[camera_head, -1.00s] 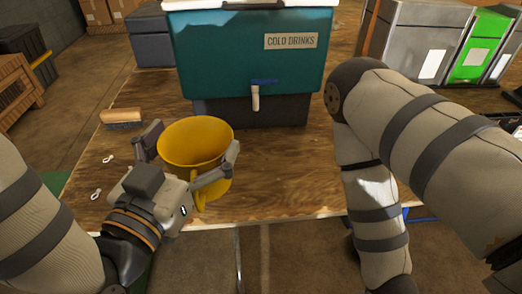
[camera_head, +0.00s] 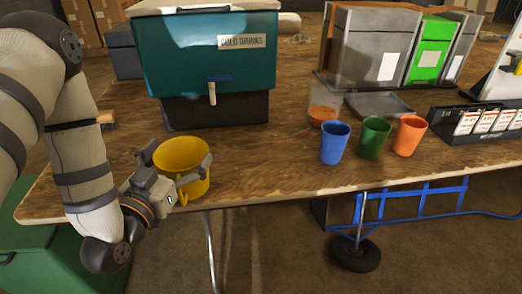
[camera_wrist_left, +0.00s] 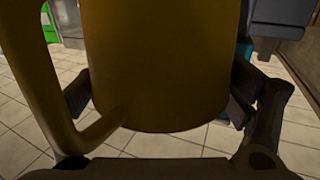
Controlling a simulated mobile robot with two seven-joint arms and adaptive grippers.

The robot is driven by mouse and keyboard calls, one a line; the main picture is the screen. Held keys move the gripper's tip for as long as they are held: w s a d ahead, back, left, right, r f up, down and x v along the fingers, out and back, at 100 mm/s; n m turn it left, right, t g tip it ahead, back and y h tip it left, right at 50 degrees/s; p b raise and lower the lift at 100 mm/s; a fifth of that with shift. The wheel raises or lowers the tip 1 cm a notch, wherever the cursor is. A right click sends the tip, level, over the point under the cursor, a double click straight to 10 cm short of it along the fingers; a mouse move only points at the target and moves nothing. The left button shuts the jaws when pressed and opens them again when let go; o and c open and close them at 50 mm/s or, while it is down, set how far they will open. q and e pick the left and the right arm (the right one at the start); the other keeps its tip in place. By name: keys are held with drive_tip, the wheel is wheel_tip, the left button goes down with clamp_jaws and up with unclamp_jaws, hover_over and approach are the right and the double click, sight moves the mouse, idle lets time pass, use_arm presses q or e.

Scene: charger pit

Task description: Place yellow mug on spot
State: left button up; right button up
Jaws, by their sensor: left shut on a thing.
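The yellow mug (camera_head: 181,156) is upright near the table's front edge, in front of the drinks cooler. My left gripper (camera_head: 180,172) is shut on it, with a finger on either side. In the left wrist view the mug (camera_wrist_left: 160,65) fills the middle, its handle (camera_wrist_left: 38,75) curving down the left. I cannot tell whether the mug touches the table or hangs just above it. I cannot make out a marked spot. My right gripper is not in view.
The teal cooler (camera_head: 205,60) with its tap (camera_head: 212,92) stands behind the mug. Blue (camera_head: 335,143), green (camera_head: 374,138) and orange (camera_head: 409,136) cups stand to the right. A dispenser (camera_head: 365,50) stands behind them. Bare wood (camera_head: 265,165) lies between mug and cups.

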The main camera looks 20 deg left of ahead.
use_arm(q)
drive_tip(key=w+a, duration=0.1)
drive_tip(key=w, duration=0.5)
drive_tip(key=w+a+f+b, duration=0.1)
drive_tip(key=w, duration=0.5)
drive_tip(key=w+b, duration=0.1)
drive_tip(key=w, duration=0.5)
drive_tip(key=shift+a+f, duration=0.4)
drive_tip(key=shift+r, duration=0.1)
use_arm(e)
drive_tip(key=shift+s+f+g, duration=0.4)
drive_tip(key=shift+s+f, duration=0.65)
use_arm(q)
drive_tip(key=shift+f, duration=0.3)
drive_tip(key=o, duration=1.2)
drive_tip(key=shift+s+r, duration=0.1)
